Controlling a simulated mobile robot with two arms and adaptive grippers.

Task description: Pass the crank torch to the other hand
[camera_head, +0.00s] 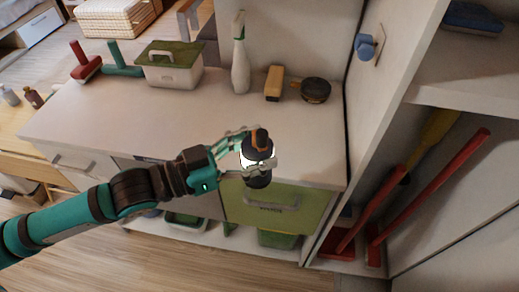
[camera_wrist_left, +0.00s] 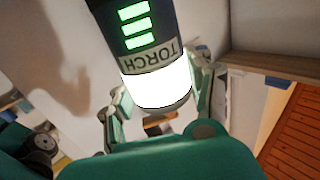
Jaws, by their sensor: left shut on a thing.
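The crank torch (camera_head: 258,150) is a dark cylinder with an orange part on top and a bright white band at its middle. My left gripper (camera_head: 250,162) is shut around it and holds it upright in front of the cabinet's front edge. In the left wrist view the torch (camera_wrist_left: 145,45) fills the upper middle, with its TORCH label, green bars and glowing white band. The left gripper's fingers (camera_wrist_left: 155,108) show on both sides of it. My right gripper is in neither view.
The white counter (camera_head: 130,115) holds a green-lidded caddy (camera_head: 170,68), a spray bottle (camera_head: 241,62), a brush (camera_head: 274,83) and a round dark tin (camera_head: 315,90). A green drawer (camera_head: 275,212) is below the torch. Red-handled tools (camera_head: 430,190) stand in the right cabinet.

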